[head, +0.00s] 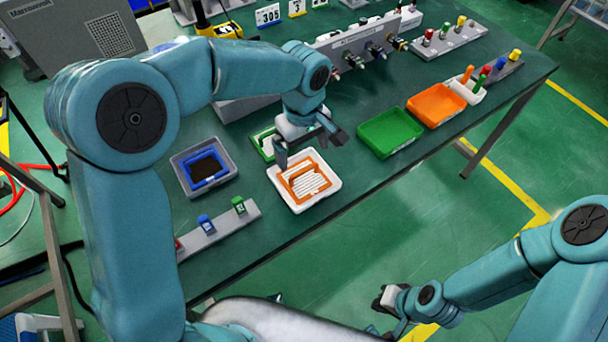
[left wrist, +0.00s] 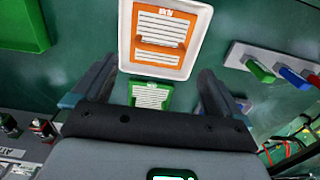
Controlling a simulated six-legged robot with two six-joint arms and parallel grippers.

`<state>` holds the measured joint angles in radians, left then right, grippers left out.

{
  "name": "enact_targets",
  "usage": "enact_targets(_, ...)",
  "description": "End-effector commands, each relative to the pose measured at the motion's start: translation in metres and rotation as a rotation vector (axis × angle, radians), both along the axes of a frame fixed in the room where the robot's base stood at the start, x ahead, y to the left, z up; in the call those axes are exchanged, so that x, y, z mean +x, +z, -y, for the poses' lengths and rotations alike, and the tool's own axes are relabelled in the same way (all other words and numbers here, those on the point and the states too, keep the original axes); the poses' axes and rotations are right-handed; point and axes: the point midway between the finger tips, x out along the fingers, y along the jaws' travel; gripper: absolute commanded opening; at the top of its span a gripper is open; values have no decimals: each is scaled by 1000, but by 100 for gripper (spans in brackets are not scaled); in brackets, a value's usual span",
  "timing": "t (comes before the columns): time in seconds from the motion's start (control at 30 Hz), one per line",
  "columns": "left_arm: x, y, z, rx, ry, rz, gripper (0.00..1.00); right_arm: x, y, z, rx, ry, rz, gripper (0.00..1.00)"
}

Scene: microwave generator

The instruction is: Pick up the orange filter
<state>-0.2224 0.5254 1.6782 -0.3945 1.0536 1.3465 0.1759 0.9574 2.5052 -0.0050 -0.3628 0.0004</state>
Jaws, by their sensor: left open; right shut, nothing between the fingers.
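The orange filter (head: 308,181) has an orange frame, white pleats and a raised orange handle bar. It lies in a white tray (head: 327,196) near the table's front edge. In the left wrist view the orange filter (left wrist: 161,38) shows ahead of my fingers, label at its top. My left gripper (head: 310,146) is open and empty, above and just behind the tray. In the left wrist view my left gripper's fingers (left wrist: 154,76) are spread on both sides, apart from the filter. My right gripper (head: 386,306) is shut and empty, low in front of the table.
A green filter (left wrist: 150,95) lies close behind the white tray. A grey tray (head: 177,161) with a blue-framed dark filter stands left. Green (head: 390,132) and orange (head: 436,104) bins stand right. A grey strip with coloured tags (head: 220,228) lies front left.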

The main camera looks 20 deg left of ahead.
Motion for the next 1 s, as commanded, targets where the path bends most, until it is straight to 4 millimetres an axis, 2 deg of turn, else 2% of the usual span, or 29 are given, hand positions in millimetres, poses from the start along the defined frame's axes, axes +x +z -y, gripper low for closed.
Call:
enact_targets(0.03, -1, -11, 0, 2, 0, -4, 100, 0, -1, 0, 0, 0, 1, 0)
enact_targets(0.1, 0, -20, 0, 1, 1, -2, 100, 0, -1, 0, 0, 0, 1, 0)
enact_targets(0.27, 2, -31, 0, 1, 1, -1, 100, 0, -1, 0, 0, 0, 0, 0)
enact_targets(0.6, 3, -78, 1, 0, 0, -1, 100, 0, 2, 0, 0, 0, 1, 0)
enact_targets(0.87, 3, -81, 1, 0, 1, 0, 100, 0, 2, 0, 0, 0, 1, 0)
enact_targets(0.97, 3, -81, 1, 0, 1, 0, 71, 0, 2, 0, 0, 0, 1, 0)
enact_targets(1.0, 3, -81, 1, 0, 1, 0, 58, 0, 2, 0, 0, 0, 1, 0)
